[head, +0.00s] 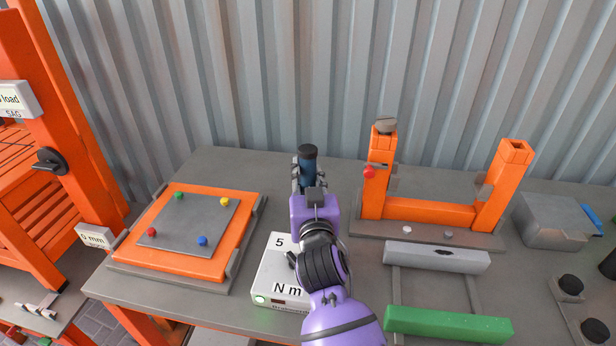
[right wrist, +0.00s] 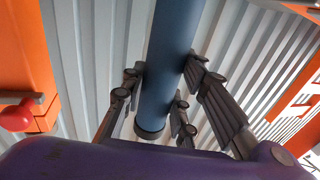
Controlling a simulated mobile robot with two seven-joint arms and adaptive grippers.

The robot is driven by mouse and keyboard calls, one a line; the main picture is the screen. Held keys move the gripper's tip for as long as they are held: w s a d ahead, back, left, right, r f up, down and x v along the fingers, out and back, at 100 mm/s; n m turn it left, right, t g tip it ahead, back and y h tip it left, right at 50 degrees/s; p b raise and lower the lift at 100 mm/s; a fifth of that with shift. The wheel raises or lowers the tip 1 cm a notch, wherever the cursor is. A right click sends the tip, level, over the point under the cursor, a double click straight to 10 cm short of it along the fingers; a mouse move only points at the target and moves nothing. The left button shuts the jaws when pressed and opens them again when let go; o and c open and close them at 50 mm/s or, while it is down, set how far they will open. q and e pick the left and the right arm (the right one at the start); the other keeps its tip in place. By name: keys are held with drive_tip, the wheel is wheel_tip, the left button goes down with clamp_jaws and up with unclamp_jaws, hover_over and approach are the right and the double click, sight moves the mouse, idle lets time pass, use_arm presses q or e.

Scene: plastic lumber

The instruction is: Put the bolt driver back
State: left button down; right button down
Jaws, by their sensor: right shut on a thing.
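The bolt driver (head: 308,157) is a dark blue cylinder with a black cap, held upright near the back of the grey table. In the right wrist view its blue shaft (right wrist: 170,65) runs between the finger pads, with a dark end near the palm. My right gripper (head: 309,177) is shut on it; in the wrist view the fingers (right wrist: 163,98) press from both sides. The driver's lower end is hidden behind the gripper in the head view, so I cannot tell whether it touches the table. My left gripper is not in view.
A white torque box (head: 270,267) marked "5 N m" stands beside my arm. An orange board (head: 212,264) with coloured knobs lies left. An orange U-shaped frame (head: 430,214) with a red knob stands right. Grey (head: 437,257) and green (head: 448,324) bars lie in front of it.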

drive_tip(key=shift+f, duration=0.15)
drive_tip(key=c, duration=1.4)
unclamp_jaws()
drive_tip(key=shift+r, duration=0.2)
drive_tip(key=s, duration=0.6)
drive_tip(key=s+b, duration=0.1)
drive_tip(key=s, duration=0.5)
drive_tip(key=shift+d+f, duration=0.1)
drive_tip(key=shift+d, duration=0.1)
